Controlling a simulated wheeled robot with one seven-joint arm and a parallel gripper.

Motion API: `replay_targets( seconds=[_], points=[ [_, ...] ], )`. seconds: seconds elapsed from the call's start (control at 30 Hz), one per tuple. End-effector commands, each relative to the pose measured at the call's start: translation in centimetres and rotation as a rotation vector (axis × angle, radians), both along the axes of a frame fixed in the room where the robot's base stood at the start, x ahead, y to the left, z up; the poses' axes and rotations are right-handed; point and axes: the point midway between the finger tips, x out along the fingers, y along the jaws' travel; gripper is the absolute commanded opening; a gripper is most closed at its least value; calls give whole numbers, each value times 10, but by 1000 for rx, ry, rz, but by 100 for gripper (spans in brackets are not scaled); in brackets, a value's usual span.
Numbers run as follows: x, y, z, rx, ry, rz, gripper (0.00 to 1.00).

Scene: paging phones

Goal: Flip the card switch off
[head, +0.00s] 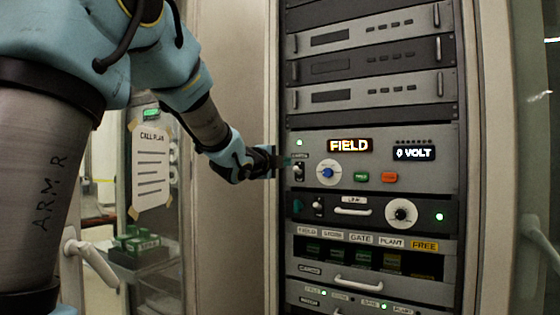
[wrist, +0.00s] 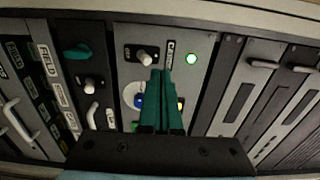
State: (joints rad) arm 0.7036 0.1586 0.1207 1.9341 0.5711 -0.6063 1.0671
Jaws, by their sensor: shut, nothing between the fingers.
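A toggle switch (head: 298,170) with a pale lever sits at the left end of the grey panel with the lit FIELD and 0 VOLT displays. In the wrist view this switch (wrist: 145,57) is beside a small label I cannot read surely. A second toggle (head: 318,205) is on the darker LINK panel below; it also shows in the wrist view (wrist: 90,82). The tips overlap the switch's edge in view; contact is unclear.
A blue knob (head: 327,172), green button (head: 361,177) and orange button (head: 389,177) are right of the upper switch. A black dial (head: 401,213) and handle (head: 352,212) are on the LINK panel. The rack's left frame (head: 268,90) stands close to my gripper.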

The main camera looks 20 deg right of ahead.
Motion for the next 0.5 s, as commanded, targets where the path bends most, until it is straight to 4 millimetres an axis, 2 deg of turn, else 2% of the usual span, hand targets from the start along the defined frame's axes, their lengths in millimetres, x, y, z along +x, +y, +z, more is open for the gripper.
replay_targets(
  seconds=[0.5],
  points=[
    [34, -43, -1, 0, 1, 0, 0]
  ],
)
